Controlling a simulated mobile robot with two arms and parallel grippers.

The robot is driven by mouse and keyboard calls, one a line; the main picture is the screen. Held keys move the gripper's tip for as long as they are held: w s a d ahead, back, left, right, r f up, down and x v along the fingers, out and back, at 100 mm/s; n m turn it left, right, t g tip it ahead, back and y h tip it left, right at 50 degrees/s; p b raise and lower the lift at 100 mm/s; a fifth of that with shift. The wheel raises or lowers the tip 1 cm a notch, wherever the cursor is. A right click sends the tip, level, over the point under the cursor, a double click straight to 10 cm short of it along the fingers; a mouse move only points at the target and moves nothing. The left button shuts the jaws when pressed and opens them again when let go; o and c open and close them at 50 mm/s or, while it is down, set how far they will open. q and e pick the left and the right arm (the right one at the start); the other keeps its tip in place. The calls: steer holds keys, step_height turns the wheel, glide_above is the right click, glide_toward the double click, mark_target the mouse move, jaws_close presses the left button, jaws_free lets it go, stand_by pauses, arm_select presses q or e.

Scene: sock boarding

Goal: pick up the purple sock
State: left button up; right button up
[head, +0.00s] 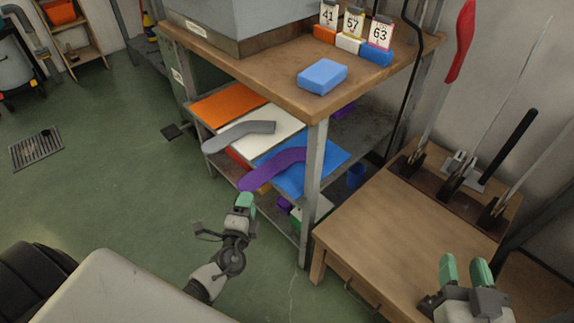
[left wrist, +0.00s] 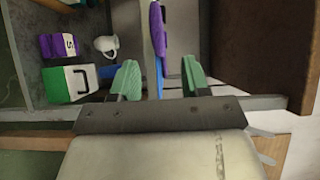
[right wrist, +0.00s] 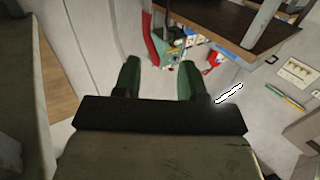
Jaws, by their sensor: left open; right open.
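The purple sock (head: 274,169) lies across a blue mat (head: 325,158) on the shelf under the workbench, its foot end hanging past the front edge. It also shows edge-on in the left wrist view (left wrist: 157,25), ahead of and between the fingertips. My left gripper (head: 245,200) is open, just in front of and below the sock's near end in the head view. It also shows in the left wrist view (left wrist: 158,78), with nothing between its fingers. My right gripper (head: 464,270) is open and empty over the wooden table at right; its fingers show in the right wrist view (right wrist: 160,78).
A grey sock (head: 240,135) lies on a white mat (head: 280,130), beside an orange mat (head: 228,103). The bench post (head: 313,185) stands right of the purple sock.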

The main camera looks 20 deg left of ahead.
mark_target(254, 181)
arm_select(q)
steer(key=x, duration=0.7)
steer(key=shift+w+a+f, duration=0.1)
steer(key=shift+w+a, duration=0.1)
steer(key=shift+w, duration=0.15)
arm_select(e)
steer(key=shift+a+r+t+y, duration=0.2)
steer(key=shift+r+t+y, duration=0.1)
steer(key=shift+r+t, duration=0.3)
arm_select(q)
steer(key=shift+c, duration=0.3)
arm_select(e)
steer(key=shift+r, duration=0.1)
arm_select(q)
steer(key=c, duration=0.7)
arm_select(e)
steer(key=shift+w, duration=0.1)
